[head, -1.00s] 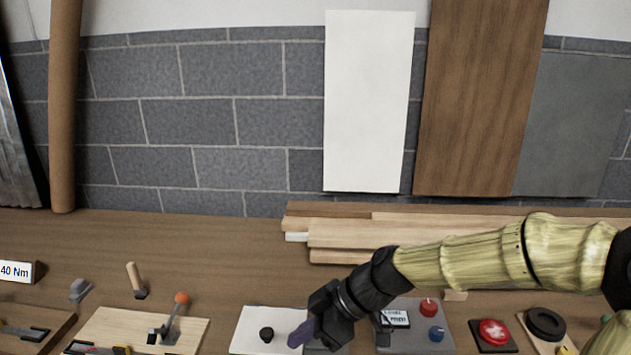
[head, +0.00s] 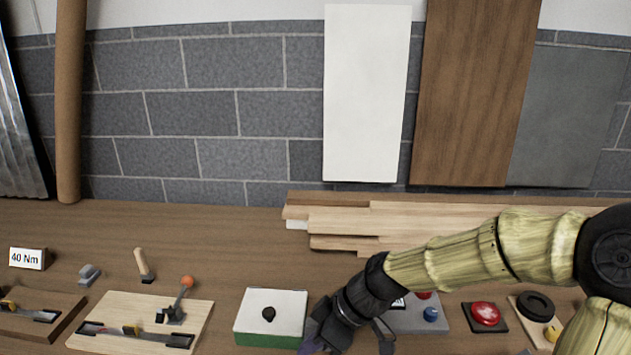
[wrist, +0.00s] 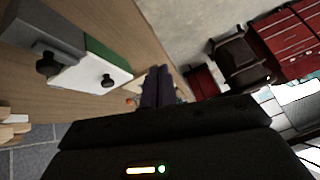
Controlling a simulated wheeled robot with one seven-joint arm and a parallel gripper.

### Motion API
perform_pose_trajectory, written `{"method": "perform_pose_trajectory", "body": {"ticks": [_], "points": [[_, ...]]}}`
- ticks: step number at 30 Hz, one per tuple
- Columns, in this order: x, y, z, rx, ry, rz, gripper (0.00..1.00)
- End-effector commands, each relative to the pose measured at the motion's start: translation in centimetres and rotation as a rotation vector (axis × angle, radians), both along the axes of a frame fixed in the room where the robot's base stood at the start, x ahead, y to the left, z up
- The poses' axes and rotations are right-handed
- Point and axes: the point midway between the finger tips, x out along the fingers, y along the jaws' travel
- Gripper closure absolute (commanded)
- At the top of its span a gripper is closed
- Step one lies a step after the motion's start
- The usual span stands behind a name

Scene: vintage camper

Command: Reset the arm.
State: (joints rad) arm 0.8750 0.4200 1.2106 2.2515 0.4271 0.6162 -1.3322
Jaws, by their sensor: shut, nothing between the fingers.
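My gripper (head: 312,345) is at the lower middle of the head view, just right of a green box with a white top and a black knob (head: 268,313). Its fingertips are partly cut off by the lower edge. In the wrist view the two dark fingers of my gripper (wrist: 158,88) lie side by side, shut with nothing between them. The white-topped box (wrist: 92,76) also shows in the wrist view, apart from the fingers. My arm reaches in from the right and hides part of a grey control box (head: 410,322).
Wooden boards (head: 345,222) lie behind my arm. A lever board with an orange ball (head: 187,282) stands to the left. A red push button (head: 485,315) is to the right. The bench between the lever items and boards is mostly clear. Red drawer cabinets (wrist: 290,45) stand beyond the bench.

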Motion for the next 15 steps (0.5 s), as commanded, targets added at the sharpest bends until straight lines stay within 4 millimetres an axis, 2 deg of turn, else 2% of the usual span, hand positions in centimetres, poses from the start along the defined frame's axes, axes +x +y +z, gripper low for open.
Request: {"method": "perform_pose_trajectory", "body": {"ticks": [8,15], "points": [[-0.8,-2.5,-3.3,-0.171,0.107,-0.184,1.0],[-2.0,-6.9,-5.6,-0.365,0.181,-0.489,1.0]]}}
